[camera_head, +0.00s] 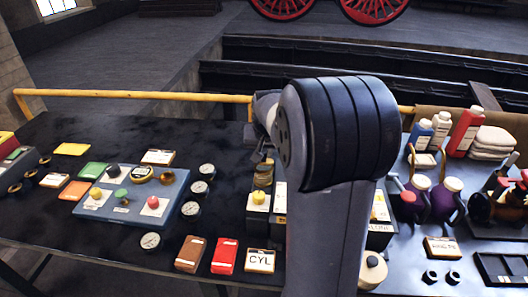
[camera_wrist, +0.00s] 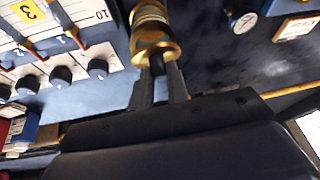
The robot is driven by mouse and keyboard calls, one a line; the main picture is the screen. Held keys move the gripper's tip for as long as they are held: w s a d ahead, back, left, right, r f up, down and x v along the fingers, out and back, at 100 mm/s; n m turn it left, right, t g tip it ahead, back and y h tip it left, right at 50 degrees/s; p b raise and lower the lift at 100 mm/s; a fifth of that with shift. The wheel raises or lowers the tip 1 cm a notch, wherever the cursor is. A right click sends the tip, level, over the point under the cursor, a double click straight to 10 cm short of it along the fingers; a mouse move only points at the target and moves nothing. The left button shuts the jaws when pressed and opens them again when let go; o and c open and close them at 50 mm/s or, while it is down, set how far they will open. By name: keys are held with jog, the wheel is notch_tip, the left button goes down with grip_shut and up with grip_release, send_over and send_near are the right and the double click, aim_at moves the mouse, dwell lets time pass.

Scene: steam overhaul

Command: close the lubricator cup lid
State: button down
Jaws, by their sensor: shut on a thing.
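A brass and glass-looking cylinder, likely the lubricator cup (camera_wrist: 150,18), stands at the top of the wrist view; in the head view (camera_head: 263,176) it shows just left of my arm. A round brass lid or rim (camera_wrist: 155,50) is at its near end, with a dark knob in its middle. My gripper (camera_wrist: 158,82) is shut on this dark knob, its grey fingers on either side. Whether the lid lies fully seated on the cup I cannot tell. In the head view my arm hides most of the gripper.
A blue panel (camera_head: 120,214) with knobs, and several gauges (camera_head: 150,241), lie to the left. CYL box (camera_head: 261,261), red box (camera_head: 225,257) and brown box (camera_head: 191,254) lie in front. Purple oil cans (camera_head: 446,198) and bottles stand right. A yellow rail (camera_head: 130,94) runs behind.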

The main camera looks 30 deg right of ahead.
jog(key=shift+s+a+f+t+h+b, duration=0.3)
jog(key=shift+f+t+h+b, duration=0.4)
jog(key=shift+b, duration=2.2)
jog(key=shift+s+a+f+t+h+b, duration=0.3)
jog(key=shift+t+b, duration=0.7)
jog(key=shift+b, duration=1.85)
jog(key=shift+s+f+b, duration=0.1)
jog(key=shift+s+b, duration=0.1)
jog(key=shift+b, duration=0.55)
jog(key=shift+t+h, duration=0.3)
jog(key=shift+t, duration=0.1)
jog(key=c, duration=1.4)
grip_release()
jog(key=shift+o, duration=0.2)
jog(key=v, duration=1.1)
jog(key=shift+w, duration=0.1)
